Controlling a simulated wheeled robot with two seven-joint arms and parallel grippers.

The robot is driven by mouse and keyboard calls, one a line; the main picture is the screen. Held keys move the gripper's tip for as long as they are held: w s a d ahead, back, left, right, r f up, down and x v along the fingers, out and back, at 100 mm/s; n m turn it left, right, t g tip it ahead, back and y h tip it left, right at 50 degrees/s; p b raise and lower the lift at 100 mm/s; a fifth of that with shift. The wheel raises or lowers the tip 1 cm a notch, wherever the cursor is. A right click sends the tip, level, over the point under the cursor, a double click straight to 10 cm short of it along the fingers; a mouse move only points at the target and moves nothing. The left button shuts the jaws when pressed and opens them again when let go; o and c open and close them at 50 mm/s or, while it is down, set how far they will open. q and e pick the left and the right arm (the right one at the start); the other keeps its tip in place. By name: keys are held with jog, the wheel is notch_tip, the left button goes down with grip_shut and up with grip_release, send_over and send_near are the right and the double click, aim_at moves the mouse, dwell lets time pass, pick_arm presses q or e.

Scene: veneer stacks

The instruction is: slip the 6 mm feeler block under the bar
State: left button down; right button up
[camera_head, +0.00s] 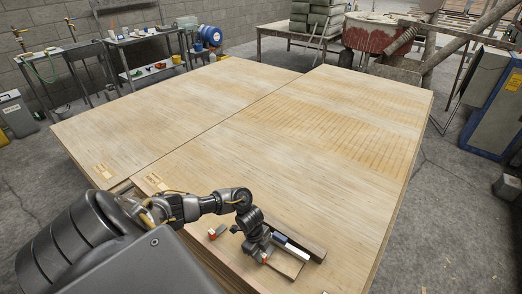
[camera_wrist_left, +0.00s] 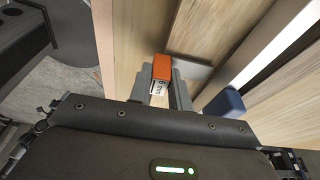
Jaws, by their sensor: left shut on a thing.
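The feeler block (camera_wrist_left: 161,74), orange on top with a small printed white label, sits between the fingers of my left gripper (camera_wrist_left: 160,92) in the wrist view. The label is too small to read surely. In the head view my left gripper (camera_head: 264,258) is low over the near end of the veneer stack, shut on the block, whose orange end shows at the fingertips. The dark bar (camera_head: 306,247) lies just right of the gripper. Whether the block touches the bar is hidden. My right gripper is not in view.
A white strip (camera_head: 293,250) and a blue piece (camera_head: 278,238) lie beside the bar; the blue piece (camera_wrist_left: 225,103) is close right of the fingers. Another small orange-ended block (camera_head: 217,231) lies left of the gripper. The veneer stack (camera_head: 300,130) is clear beyond.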

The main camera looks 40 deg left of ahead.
pick_arm(q)
jog(key=shift+f, duration=0.25)
dwell(0.5)
jog(key=shift+w+a+b, duration=0.1)
jog(key=shift+w+b, duration=0.3)
jog(key=shift+w, duration=0.25)
jog(key=c, duration=1.2)
grip_release()
jog(key=v, duration=1)
jog(key=shift+r, duration=0.4)
jog(key=shift+a, duration=0.1)
